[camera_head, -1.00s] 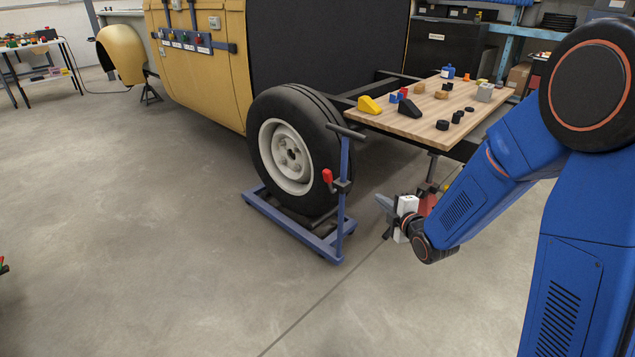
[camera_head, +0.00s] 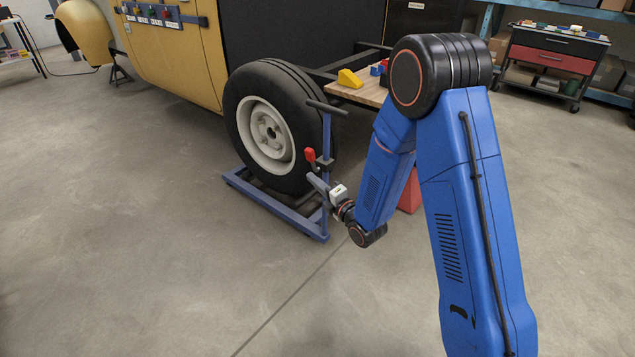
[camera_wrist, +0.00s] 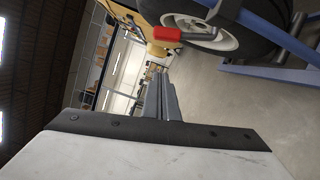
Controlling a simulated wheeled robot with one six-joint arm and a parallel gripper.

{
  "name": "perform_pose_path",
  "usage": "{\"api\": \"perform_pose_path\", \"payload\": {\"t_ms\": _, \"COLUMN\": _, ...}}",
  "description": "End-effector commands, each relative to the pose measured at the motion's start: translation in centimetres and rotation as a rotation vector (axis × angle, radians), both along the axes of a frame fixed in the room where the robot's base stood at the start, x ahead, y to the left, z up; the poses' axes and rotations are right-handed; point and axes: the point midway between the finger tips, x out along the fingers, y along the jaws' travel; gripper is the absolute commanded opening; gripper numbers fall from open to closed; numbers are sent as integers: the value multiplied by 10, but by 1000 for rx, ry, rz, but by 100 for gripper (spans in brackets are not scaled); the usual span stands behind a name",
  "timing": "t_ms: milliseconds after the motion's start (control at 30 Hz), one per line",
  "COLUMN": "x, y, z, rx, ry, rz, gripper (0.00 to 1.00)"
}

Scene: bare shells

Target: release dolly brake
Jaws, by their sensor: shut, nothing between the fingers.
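The blue wheel dolly (camera_head: 283,212) stands on the floor under the car's wheel (camera_head: 270,128). Its upright post (camera_head: 326,160) carries a crossbar on top and a red-handled brake lever (camera_head: 310,154) partway up. In the wrist view the red handle (camera_wrist: 181,34) is at the top, in front of the wheel, with the blue dolly frame (camera_wrist: 275,72) to its right. My gripper (camera_head: 317,184) is just below the red handle, close to the post. In the wrist view its fingers (camera_wrist: 160,92) are together and empty, pointing past the handle; I see no contact with it.
A wooden workbench (camera_head: 365,92) with small blocks is beyond the post, partly hidden by my arm. A red object (camera_head: 410,192) stands on the floor behind my arm. A drawer cart (camera_head: 548,62) is at the back right. The floor at left and front is clear.

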Motion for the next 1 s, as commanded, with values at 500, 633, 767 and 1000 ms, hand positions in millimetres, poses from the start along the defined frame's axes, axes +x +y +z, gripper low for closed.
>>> {"api": "perform_pose_path", "payload": {"t_ms": 500, "x": 67, "y": 25, "z": 9, "rx": 1, "ry": 0, "rz": -2, "gripper": 0}}
{"api": "perform_pose_path", "payload": {"t_ms": 633, "x": 76, "y": 19, "z": 11, "rx": 1, "ry": 2, "rz": 0, "gripper": 0}}
{"api": "perform_pose_path", "payload": {"t_ms": 767, "x": 80, "y": 16, "z": 12, "rx": 1, "ry": 2, "rz": 0, "gripper": 0}}
{"api": "perform_pose_path", "payload": {"t_ms": 1000, "x": 80, "y": 15, "z": 13, "rx": 1, "ry": 2, "rz": 0, "gripper": 0}}
